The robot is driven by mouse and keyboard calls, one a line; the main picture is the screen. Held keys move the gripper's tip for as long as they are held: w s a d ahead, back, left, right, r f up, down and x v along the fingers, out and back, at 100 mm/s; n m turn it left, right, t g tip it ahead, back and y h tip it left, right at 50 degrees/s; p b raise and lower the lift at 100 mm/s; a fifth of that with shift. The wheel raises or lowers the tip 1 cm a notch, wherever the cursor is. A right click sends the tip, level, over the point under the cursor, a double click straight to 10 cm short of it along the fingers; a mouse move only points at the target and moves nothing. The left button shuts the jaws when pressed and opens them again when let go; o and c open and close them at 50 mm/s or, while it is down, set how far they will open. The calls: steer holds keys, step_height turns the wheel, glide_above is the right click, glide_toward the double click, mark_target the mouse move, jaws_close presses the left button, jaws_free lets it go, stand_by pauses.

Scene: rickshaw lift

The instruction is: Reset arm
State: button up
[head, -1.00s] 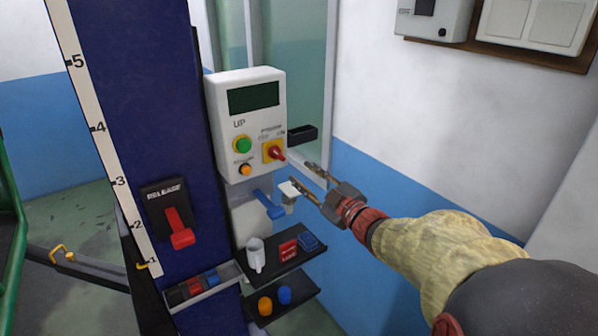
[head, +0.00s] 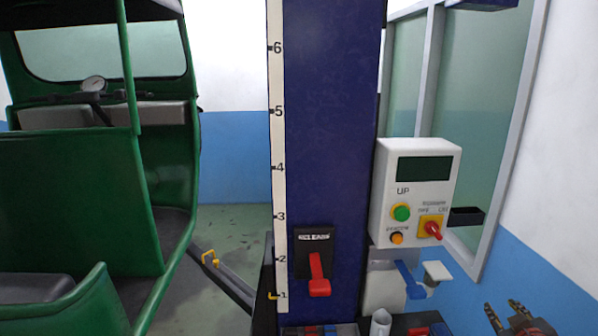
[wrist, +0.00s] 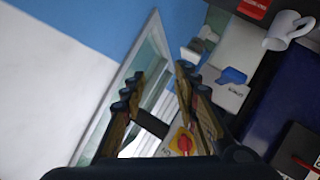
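My gripper (head: 507,318) is at the lower right edge of the head view, to the right of the lift column (head: 335,120). In the wrist view its two fingers (wrist: 158,92) are spread apart with nothing between them touching. The control box (head: 415,195) with a green button, an orange button and a red rotary switch is on the column's right side, apart from my gripper. Most of my arm is out of the head view.
A red release lever (head: 318,275) sits on the column. A green rickshaw (head: 80,210) stands at left. A blue lever (head: 410,280) is below the box. A white mug (head: 381,322) stands on a shelf at the bottom. A window (head: 505,110) is at right.

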steer(key=s+a+f+m+g, duration=0.3)
steer(key=s+a+g, duration=0.1)
steer(key=s, duration=0.3)
steer(key=s+a+f+m+g, duration=0.2)
steer(key=s+a+g, duration=0.15)
steer(key=s, duration=0.25)
steer(key=s+a+r+n+y, duration=0.1)
steer(key=s+a+r+y, duration=0.1)
steer(key=a, duration=0.9)
steer(key=s+a+r+n+y, duration=0.1)
steer(key=s+a+r+y, duration=0.2)
steer(key=a, duration=0.8)
steer(key=shift+s+a+r+n+t, duration=0.25)
steer(key=shift+s+r+n+t, duration=0.1)
steer(key=shift+s, duration=0.7)
